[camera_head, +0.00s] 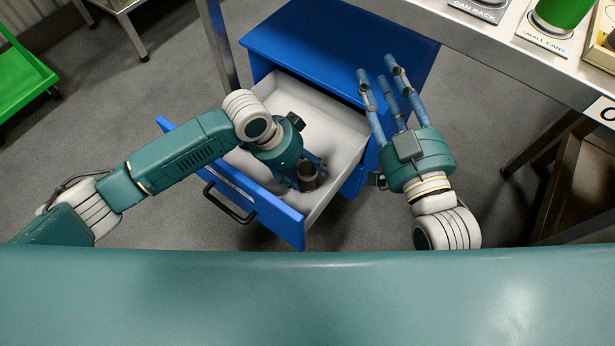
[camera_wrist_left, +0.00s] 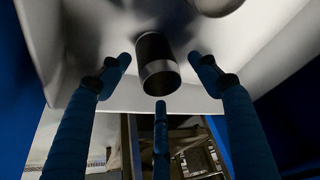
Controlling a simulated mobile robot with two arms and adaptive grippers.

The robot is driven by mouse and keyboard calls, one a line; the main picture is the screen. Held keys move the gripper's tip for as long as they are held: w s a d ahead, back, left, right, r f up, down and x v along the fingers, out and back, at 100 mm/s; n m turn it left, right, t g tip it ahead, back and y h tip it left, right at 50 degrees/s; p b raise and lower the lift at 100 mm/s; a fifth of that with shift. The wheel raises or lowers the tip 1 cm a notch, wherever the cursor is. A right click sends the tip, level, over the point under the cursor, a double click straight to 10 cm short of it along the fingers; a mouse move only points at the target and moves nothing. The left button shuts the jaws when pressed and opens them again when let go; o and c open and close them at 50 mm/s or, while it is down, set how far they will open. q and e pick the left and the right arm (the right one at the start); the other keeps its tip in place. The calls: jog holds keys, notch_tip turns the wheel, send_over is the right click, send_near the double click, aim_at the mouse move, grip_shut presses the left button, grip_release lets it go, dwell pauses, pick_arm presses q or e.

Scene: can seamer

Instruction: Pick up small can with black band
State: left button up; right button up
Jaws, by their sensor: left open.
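The small can with black band (camera_head: 307,177) stands in the open blue drawer, towards its front right part. In the left wrist view my left gripper (camera_wrist_left: 160,85) shows three blue fingers apart from the can. My right gripper (camera_head: 390,82) is open and empty, raised beside the drawer cabinet.
The drawer (camera_head: 336,128) has a pale inside and a blue front with a black handle (camera_head: 229,204). A second metal round thing (camera_wrist_left: 216,4) shows at the top of the left wrist view. A metal table (camera_head: 470,38) with a green can (camera_head: 562,12) stands at the upper right. A green cart (camera_head: 22,72) is at the far left.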

pick_arm(q)
jog(key=shift+b+x, duration=0.35)
jog(key=shift+x, duration=0.8)
jog(key=c, duration=0.7)
pick_arm(e)
jog(key=r+t, duration=0.1)
jog(key=r, duration=0.1)
jog(key=r+t, duration=0.1)
jog(key=s+r, duration=0.1)
jog(key=r, duration=0.1)
jog(key=shift+a+r+t+y, duration=0.2)
jog(key=shift+r+t+y, duration=0.1)
jog(key=shift+t+y, duration=0.1)
